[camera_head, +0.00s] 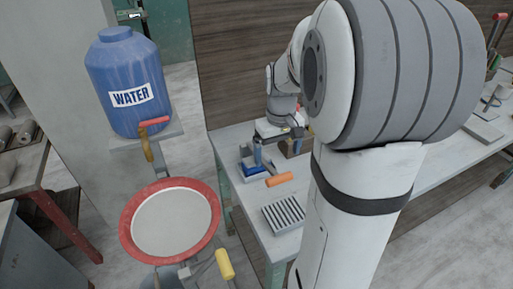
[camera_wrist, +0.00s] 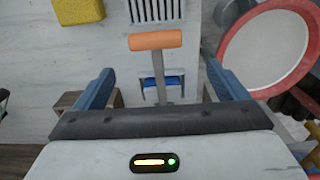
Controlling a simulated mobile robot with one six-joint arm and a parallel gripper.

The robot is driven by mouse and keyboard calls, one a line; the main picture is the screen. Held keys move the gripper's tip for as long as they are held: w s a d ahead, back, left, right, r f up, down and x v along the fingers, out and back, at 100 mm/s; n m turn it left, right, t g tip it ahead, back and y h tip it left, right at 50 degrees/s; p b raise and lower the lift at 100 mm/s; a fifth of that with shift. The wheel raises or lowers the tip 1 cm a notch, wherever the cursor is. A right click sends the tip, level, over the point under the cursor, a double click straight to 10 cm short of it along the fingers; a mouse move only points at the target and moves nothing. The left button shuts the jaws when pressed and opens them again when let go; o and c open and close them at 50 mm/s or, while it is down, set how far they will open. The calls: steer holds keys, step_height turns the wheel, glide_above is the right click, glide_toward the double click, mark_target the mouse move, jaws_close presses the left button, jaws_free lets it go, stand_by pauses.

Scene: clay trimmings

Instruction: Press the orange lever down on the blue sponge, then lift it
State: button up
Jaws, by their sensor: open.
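The orange lever (camera_head: 279,179) has a thick round orange grip and stands out over the white table. In the wrist view its grip (camera_wrist: 155,41) is on a grey shaft that runs back toward the blue sponge (camera_wrist: 172,81). The sponge also shows in the head view (camera_head: 262,172), low on the table and partly covered. My gripper (camera_wrist: 160,70) is open, with its two blue fingers on either side of the lever's shaft in the picture and nothing held. The orange grip appears beyond the fingertips. I cannot tell whether the lever touches the sponge.
A grey ribbed rack (camera_head: 284,214) lies near the table's front end. A yellow block (camera_wrist: 78,11) shows in the wrist view. A red-rimmed round basin (camera_head: 171,222) stands left of the table, below a blue water jug (camera_head: 129,80).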

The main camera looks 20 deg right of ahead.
mark_target(277, 175)
steer(key=shift+w+d+f, duration=0.25)
steer(key=shift+d+f, duration=0.1)
steer(key=shift+f, duration=0.2)
step_height(277, 175, down, 7)
steer(key=shift+f, duration=0.15)
steer(key=shift+c, duration=0.5)
